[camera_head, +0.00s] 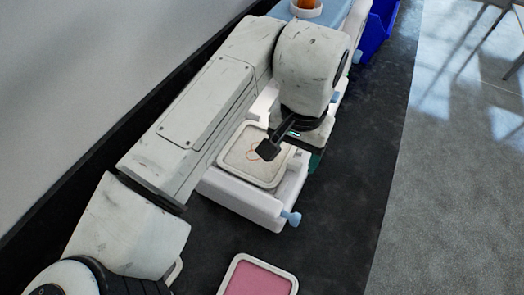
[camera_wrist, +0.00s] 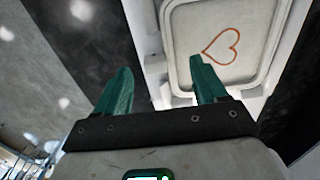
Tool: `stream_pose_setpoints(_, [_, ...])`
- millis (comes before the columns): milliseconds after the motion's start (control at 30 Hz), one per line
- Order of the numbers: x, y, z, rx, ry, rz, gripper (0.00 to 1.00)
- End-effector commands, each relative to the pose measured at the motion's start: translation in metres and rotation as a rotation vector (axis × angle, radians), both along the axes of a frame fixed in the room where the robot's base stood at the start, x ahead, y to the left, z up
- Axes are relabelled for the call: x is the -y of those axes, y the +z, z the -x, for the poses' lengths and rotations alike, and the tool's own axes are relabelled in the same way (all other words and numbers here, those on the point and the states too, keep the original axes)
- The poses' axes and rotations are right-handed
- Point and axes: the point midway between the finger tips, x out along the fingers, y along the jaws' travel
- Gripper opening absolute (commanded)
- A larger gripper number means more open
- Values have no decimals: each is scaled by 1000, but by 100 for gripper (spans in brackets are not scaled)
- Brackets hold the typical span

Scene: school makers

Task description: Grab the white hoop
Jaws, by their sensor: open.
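The white hoop (camera_head: 233,174) is a rounded square frame around pale cloth with an orange heart outline. It lies on a white machine bed in the head view, partly hidden by my arm. In the wrist view the hoop (camera_wrist: 171,45) fills the upper right, with the heart facing the camera. The right finger overlaps the hoop's lower left part in the picture; the left finger is over the dark table. In the head view my gripper (camera_head: 316,160) is by the hoop's right side; contact cannot be told.
A similar frame with pink cloth (camera_head: 258,279) lies on the dark table in front. The white machine (camera_head: 240,203) has a blue knob (camera_head: 291,217) at its front corner. A blue bin (camera_head: 378,28) stands at the back. Bare table (camera_head: 350,205) lies right of the machine.

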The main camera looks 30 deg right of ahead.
Motion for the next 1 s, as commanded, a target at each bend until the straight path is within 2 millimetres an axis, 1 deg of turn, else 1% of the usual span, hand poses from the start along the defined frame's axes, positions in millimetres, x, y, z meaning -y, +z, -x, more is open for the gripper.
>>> stream_pose_setpoints(33, [0,-8,0,-2,1,1,71])
stream_pose_setpoints(100, [0,-15,0,0,2,0,71])
stream_pose_setpoints(200, [0,-21,0,0,1,1,71])
stream_pose_setpoints(433, [0,-22,0,1,1,1,71])
stream_pose_setpoints(1000, [0,-21,0,1,1,1,17])
